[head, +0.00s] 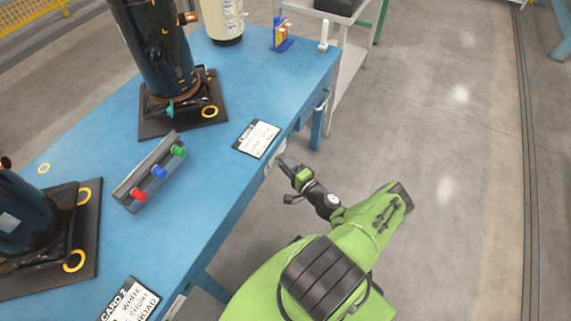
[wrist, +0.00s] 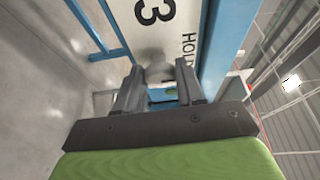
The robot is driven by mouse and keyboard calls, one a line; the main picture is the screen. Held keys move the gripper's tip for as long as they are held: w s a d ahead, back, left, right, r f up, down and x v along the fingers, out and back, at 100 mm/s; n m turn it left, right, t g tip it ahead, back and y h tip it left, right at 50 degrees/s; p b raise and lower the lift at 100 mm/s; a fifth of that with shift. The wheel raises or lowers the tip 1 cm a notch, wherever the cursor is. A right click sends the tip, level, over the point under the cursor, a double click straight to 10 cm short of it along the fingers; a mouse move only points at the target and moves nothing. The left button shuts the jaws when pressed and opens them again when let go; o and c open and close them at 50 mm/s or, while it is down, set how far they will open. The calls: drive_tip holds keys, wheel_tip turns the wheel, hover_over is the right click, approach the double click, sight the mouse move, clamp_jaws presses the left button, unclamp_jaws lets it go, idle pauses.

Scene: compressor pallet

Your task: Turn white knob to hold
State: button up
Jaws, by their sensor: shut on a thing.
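The white knob (wrist: 157,70) shows in the wrist view between my two fingers, pale and partly covered by them. It sits on a white label plate (wrist: 135,22) with a large "3" and the word "HOLD", partly cut off. My gripper (wrist: 160,84) is shut on the knob. In the head view my gripper (head: 286,164) is at the front edge of the blue table (head: 222,75), against the plate on its side. The knob is hidden there, and I cannot tell which way it points.
On the table are dark compressors (head: 155,45) on black bases, a grey block with red, blue and green buttons (head: 150,172), and cards (head: 257,138). A cream cylinder (head: 222,18) stands at the back. The floor (head: 450,150) on the right is clear.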

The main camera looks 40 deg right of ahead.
drive_tip(key=o, duration=1)
drive_tip(key=s+p, duration=0.2)
drive_tip(key=s, duration=1.3)
drive_tip(key=shift+s+a, duration=0.4)
